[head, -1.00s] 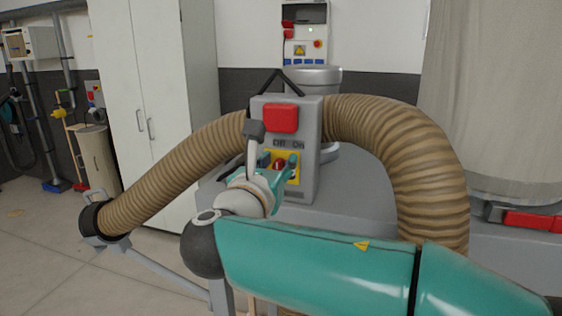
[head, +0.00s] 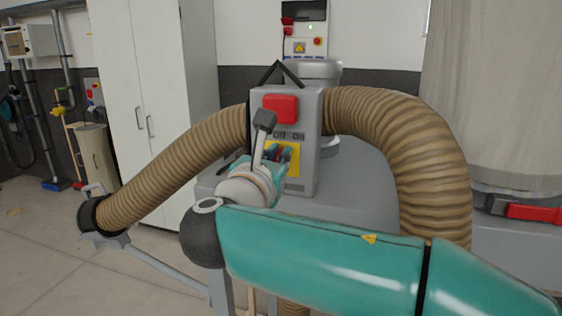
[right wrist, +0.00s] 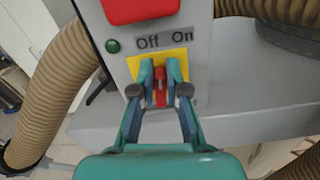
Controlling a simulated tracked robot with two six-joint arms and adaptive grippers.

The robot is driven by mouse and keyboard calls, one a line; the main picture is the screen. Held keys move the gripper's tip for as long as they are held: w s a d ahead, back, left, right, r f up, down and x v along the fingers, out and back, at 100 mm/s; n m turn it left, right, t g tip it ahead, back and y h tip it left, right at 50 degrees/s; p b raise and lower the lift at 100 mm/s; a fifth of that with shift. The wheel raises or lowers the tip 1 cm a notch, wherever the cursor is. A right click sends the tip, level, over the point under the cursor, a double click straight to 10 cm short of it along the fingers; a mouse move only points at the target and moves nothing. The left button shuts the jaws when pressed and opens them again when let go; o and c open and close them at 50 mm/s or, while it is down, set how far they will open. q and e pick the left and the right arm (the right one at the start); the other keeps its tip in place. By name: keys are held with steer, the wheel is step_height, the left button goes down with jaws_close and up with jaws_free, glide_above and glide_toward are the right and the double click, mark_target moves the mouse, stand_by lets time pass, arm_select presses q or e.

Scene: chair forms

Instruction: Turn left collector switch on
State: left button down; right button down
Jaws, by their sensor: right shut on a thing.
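The collector's grey control box (head: 310,160) stands in the middle of the head view. It carries a yellow plate (right wrist: 135,66) with a red rotary switch (right wrist: 160,90), below the words Off and On. My right gripper (right wrist: 160,80) has its teal fingertips on both sides of the red switch and is shut on it. The switch looks roughly upright in the right wrist view; I cannot tell its exact setting. In the head view the right gripper (head: 279,154) is partly behind my wrist and hides most of the switch. My left gripper is not in view.
A large red button (head: 280,108) sits above the labels, and a small green button (right wrist: 113,46) is beside them. Ribbed brown hoses (head: 180,170) curve away on both sides of the box. A white cabinet (head: 160,90) stands behind on the left.

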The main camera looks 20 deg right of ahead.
mark_target(294, 162)
steer(key=m+b, duration=0.3)
steer(key=m, duration=0.1)
steer(key=d+f+m+b, duration=0.1)
steer(key=m+b, duration=0.3)
steer(key=s+f+m+b, duration=0.1)
steer(key=m+b, duration=0.3)
steer(key=shift+d+m, duration=0.25)
steer(key=shift+m, duration=0.05)
steer(key=shift+f+m+b, duration=0.15)
steer(key=shift+m+b, duration=0.5)
steer(key=shift+m, duration=0.3)
steer(key=shift+f+m+b, duration=0.15)
steer(key=shift+m+b, duration=0.45)
steer(key=shift+m, duration=0.35)
steer(key=c, duration=1.2)
jaws_free()
steer(key=shift+r, duration=0.1)
